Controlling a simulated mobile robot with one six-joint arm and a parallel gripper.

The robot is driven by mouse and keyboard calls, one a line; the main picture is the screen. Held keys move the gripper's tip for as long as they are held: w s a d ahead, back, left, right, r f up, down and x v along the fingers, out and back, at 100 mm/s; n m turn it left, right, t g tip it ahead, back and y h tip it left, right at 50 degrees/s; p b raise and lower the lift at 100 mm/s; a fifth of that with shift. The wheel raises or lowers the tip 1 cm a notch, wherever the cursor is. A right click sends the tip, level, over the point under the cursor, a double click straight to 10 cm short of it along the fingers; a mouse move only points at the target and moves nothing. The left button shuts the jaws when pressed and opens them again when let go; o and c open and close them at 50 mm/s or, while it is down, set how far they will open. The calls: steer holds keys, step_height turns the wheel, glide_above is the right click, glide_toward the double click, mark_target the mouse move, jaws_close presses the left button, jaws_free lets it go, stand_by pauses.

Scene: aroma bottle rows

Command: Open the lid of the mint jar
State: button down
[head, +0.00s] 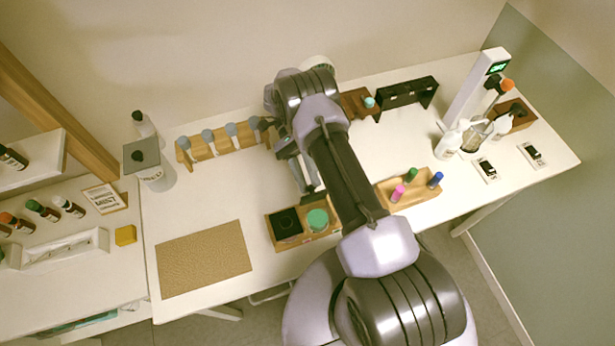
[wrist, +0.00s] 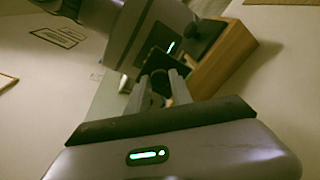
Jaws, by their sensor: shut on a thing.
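A green round lid (head: 317,218) sits in a wooden tray at the table's front. My gripper (head: 311,192) is just behind that tray, far right of the grey-lidded jar. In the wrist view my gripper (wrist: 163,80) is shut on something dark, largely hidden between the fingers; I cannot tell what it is.
The wooden tray (head: 274,236) also holds a black square piece. A brown mat (head: 203,259) lies at front left. A wooden rack (head: 216,151) with several grey-topped bottles stands at the back. A tray of coloured bottles (head: 412,192) is on the right. The table between jar and mat is clear.

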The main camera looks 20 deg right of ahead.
steer(key=c, duration=1.1)
jaws_free()
steer(key=shift+s, duration=0.1)
steer(key=shift+c, duration=0.2)
step_height(320, 180, up, 4)
steer(key=r+p, duration=0.1)
steer(key=p, duration=0.3)
steer(key=r+b+x, duration=0.1)
steer(key=r+x, duration=0.2)
steer(key=x, duration=1.2)
steer(key=shift+s, duration=0.65)
